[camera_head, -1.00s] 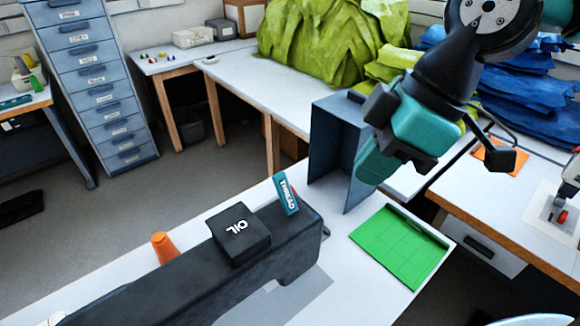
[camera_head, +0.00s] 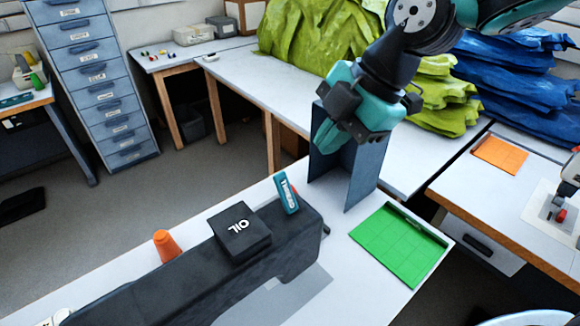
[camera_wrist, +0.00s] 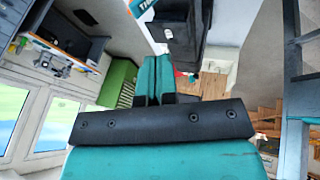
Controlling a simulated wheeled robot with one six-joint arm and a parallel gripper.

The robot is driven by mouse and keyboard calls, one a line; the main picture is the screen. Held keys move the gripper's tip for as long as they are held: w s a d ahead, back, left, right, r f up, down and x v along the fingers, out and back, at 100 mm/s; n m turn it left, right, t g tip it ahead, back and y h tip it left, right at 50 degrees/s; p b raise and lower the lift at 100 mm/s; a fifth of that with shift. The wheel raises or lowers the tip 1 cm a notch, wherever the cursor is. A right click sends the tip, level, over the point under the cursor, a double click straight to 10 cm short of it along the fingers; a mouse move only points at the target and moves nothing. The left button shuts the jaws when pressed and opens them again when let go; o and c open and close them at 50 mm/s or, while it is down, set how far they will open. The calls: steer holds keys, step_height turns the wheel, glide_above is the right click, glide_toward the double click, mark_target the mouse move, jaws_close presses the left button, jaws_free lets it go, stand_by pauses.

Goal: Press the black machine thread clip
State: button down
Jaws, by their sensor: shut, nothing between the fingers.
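The thread clip (camera_head: 287,193) is a small teal tab marked THREAD, standing tilted at the right end of the black machine (camera_head: 190,275). Its edge also shows at the top of the wrist view (camera_wrist: 140,6), beside the dark machine body (camera_wrist: 185,35). My gripper (camera_head: 332,135) is above and to the right of the clip, in front of the blue-grey upright panel. Its two teal fingers (camera_wrist: 153,76) are together with nothing between them. It is apart from the clip.
The blue-grey panel (camera_head: 362,178) stands close behind my gripper. A green mat (camera_head: 398,245) lies right on the white table.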

steer(key=p, duration=0.2)
glide_toward(281, 183)
step_height(281, 183, down, 3)
steer(key=s+a, duration=0.1)
steer(key=s, duration=0.1)
steer(key=shift+w+a+f+p, duration=0.4)
steer(key=shift+w+a+f, duration=0.25)
steer(key=shift+f, duration=0.15)
steer(key=shift+w+a+f, duration=0.35)
steer(key=shift+w+f, duration=0.2)
steer(key=shift+w, duration=0.05)
steer(key=shift+w+p, duration=0.1)
steer(key=shift+p, duration=0.3)
